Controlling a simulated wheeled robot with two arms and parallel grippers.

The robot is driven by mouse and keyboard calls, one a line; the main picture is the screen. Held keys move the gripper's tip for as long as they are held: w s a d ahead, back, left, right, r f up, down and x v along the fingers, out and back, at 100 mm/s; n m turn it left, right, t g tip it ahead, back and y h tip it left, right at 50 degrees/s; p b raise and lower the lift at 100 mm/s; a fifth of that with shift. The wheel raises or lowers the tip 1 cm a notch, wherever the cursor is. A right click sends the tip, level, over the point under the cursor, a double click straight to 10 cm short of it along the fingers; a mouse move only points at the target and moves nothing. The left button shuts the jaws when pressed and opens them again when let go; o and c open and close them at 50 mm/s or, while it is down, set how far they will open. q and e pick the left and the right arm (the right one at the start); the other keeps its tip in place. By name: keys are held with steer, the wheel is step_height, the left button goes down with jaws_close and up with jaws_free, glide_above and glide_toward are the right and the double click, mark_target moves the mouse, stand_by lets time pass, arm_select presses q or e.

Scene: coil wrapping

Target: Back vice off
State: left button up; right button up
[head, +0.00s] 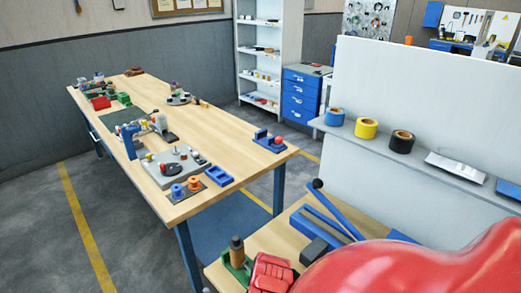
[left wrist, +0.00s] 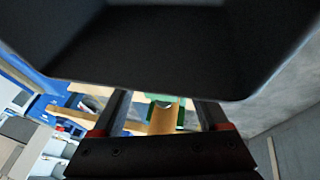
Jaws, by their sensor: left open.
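A blue fixture (head: 268,140) with two upright blue parts and a red ball between them stands on the near right corner of the long wooden table. It looks like a small vice, but it is too small to be sure. A red ribbed block (head: 270,273) sits on the near bench beside a green block. My left gripper (left wrist: 160,108) shows in the left wrist view with its two dark fingers apart and nothing held between them. Beyond the gap is a green part with a tan curved piece (left wrist: 164,119). Neither gripper shows in the head view.
The long table (head: 228,125) carries a grey plate (head: 173,168) and several small parts. A blue lever tool (head: 325,222) lies on the near bench. Tape rolls (head: 367,128) line the right shelf. A large red shape covers the head view's lower right.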

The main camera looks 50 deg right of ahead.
arm_select(q)
steer(key=p+v, duration=0.5)
steer(key=v, duration=1.1)
steer(key=shift+w, duration=0.1)
